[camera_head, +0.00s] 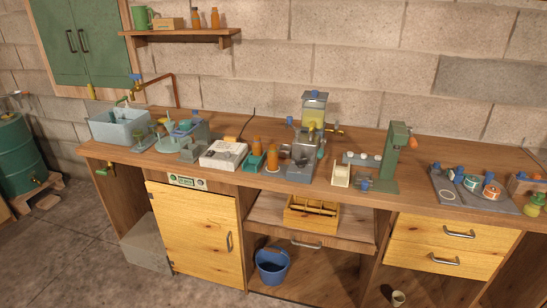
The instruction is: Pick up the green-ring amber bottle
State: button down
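Two amber bottles stand close together near the middle of the workbench. The left bottle (257,147) is at a small green piece, and the right bottle (272,157) is just right of it, beside a grey metal block. Two more amber bottles, a left one (195,18) and a right one (214,18), stand on the wall shelf. All look upright. The rings are too small to make out, so I cannot tell which bottle has the green ring. My gripper is not in view.
A white box device (222,155) stands left of the bench bottles. The still (312,115) and a green press (393,160) stand to the right. A grey tray (480,204) holds small parts. The wall shelf (185,35) also holds a green mug (141,18). A blue bucket (271,266) is below.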

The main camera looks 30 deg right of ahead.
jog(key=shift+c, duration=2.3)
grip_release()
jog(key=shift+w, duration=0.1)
